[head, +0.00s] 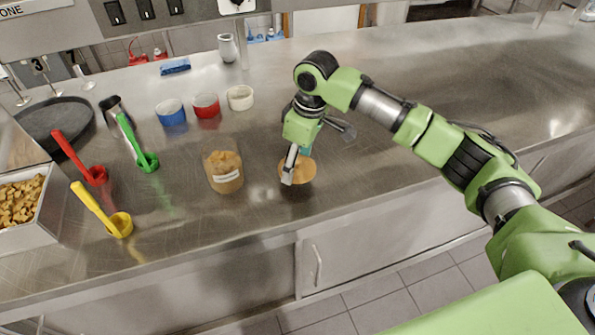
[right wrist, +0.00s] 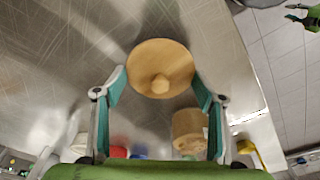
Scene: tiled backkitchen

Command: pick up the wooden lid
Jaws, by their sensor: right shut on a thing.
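The wooden lid (head: 305,171) is a round, light-brown disc beside the jar on the steel counter. My right gripper (head: 296,168) comes down over the lid from above. In the wrist view its two fingertips (right wrist: 160,84) are against opposite sides of the lid's rim, shut on it. I cannot tell whether the lid touches the counter. My left gripper is not in view.
A labelled glass jar (head: 224,170) with tan contents stands left of the lid. Yellow (head: 121,224), red (head: 95,175) and green (head: 147,162) scoops lie farther left. Blue (head: 171,112), red (head: 206,105) and cream (head: 240,97) tubs stand behind. The counter's right side is clear.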

